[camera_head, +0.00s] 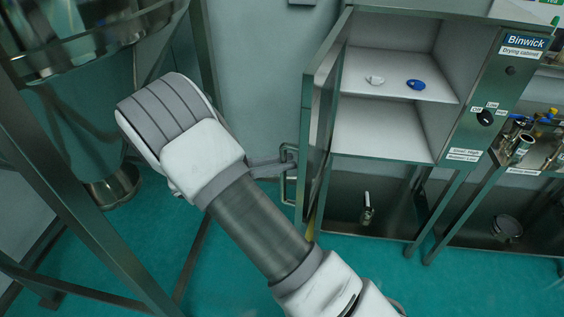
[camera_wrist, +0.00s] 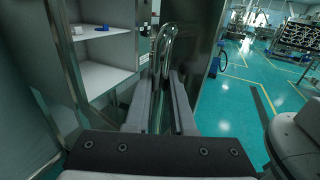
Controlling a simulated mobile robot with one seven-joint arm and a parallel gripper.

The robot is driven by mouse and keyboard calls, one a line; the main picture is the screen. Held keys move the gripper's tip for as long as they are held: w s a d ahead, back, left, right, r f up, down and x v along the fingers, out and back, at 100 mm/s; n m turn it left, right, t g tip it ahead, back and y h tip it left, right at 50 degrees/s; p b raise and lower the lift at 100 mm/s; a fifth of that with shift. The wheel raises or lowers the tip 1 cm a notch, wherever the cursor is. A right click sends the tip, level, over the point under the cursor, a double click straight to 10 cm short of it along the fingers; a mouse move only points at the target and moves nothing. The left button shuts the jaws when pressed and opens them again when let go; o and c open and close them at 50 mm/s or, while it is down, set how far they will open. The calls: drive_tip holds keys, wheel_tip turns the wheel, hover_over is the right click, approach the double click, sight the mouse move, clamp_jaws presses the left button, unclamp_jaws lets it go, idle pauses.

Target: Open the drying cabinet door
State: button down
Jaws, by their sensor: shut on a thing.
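The drying cabinet (camera_head: 521,70) is a grey metal cabinet labelled "Binwick, Drying cabinet". Its door (camera_head: 321,125) is hinged on the left and stands swung wide open, seen nearly edge-on. The door's bar handle (camera_head: 288,185) is on its outer face. My gripper (camera_head: 285,163) is shut on the handle; my arm hides part of it in the head view. In the wrist view the handle (camera_wrist: 165,45) rises between the two fingers of my gripper (camera_wrist: 163,88). The open cabinet interior (camera_wrist: 100,42) shows to the left there.
A white piece (camera_head: 375,80) and a blue piece (camera_head: 415,85) lie on the upper shelf. A control knob (camera_head: 485,118) is on the right panel. A metal frame (camera_head: 75,225) with a large vessel stands left. Green floor (camera_wrist: 232,120) is free right of the door.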

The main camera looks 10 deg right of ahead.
drive_tip(key=shift+w+d+r, duration=0.1)
drive_tip(key=c, duration=0.8)
unclamp_jaws()
drive_tip(key=shift+d, duration=0.1)
drive_tip(key=shift+o, duration=0.2)
drive_tip(key=shift+a, duration=0.2)
drive_tip(key=s+a+b, duration=0.1)
drive_tip(key=a+b, duration=0.2)
drive_tip(key=a, duration=1.4)
drive_tip(key=shift+s+a, duration=0.1)
drive_tip(key=shift+s, duration=0.05)
